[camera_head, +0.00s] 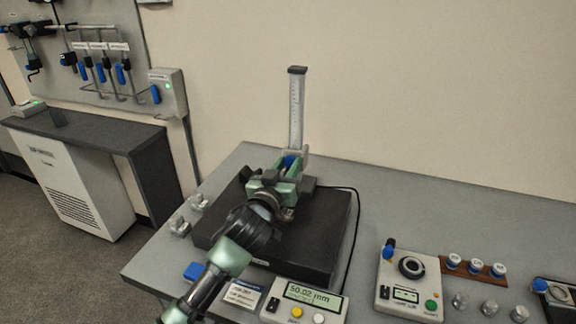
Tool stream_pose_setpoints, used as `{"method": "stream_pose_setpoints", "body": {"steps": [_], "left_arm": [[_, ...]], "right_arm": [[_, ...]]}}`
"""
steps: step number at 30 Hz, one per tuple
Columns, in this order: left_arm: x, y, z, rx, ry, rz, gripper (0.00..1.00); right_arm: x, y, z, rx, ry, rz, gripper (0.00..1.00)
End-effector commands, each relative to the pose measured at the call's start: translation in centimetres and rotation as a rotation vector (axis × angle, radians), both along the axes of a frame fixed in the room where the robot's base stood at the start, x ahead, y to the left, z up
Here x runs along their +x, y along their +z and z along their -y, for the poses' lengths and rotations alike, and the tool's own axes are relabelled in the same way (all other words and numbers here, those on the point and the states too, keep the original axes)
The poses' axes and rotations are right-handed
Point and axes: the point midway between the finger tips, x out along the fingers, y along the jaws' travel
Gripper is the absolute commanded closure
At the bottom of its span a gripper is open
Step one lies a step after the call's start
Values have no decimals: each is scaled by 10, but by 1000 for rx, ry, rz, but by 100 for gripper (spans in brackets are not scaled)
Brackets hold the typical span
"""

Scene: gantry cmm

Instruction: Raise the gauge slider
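The height gauge has an upright silver scale column (297,110) with a dark cap, standing at the back of a black granite plate (318,238). Its slider (302,155) is low on the column, mostly hidden behind my gripper, and a bit of blue (289,162) shows there. My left gripper (288,170) reaches in from the front over the plate, with its fingers at the slider and around the blue part. I cannot tell whether they are closed on it. The readout box (304,299) in front shows about 50.02 mm. My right gripper is not in view.
A control box (409,284) with a black knob and blue-capped pots (476,267) stand on the grey table (420,212) to the right. Small metal blocks (180,226) and a blue block (196,271) lie left and front-left. A cable runs along the plate's right side.

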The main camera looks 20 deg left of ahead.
Motion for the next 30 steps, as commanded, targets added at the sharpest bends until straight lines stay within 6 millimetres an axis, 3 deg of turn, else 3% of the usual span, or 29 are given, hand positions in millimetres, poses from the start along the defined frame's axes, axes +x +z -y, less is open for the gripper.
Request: {"method": "stream_pose_setpoints", "body": {"steps": [30], "left_arm": [[0,0,0,0,1,-1,100]], "right_arm": [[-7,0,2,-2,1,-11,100]]}}
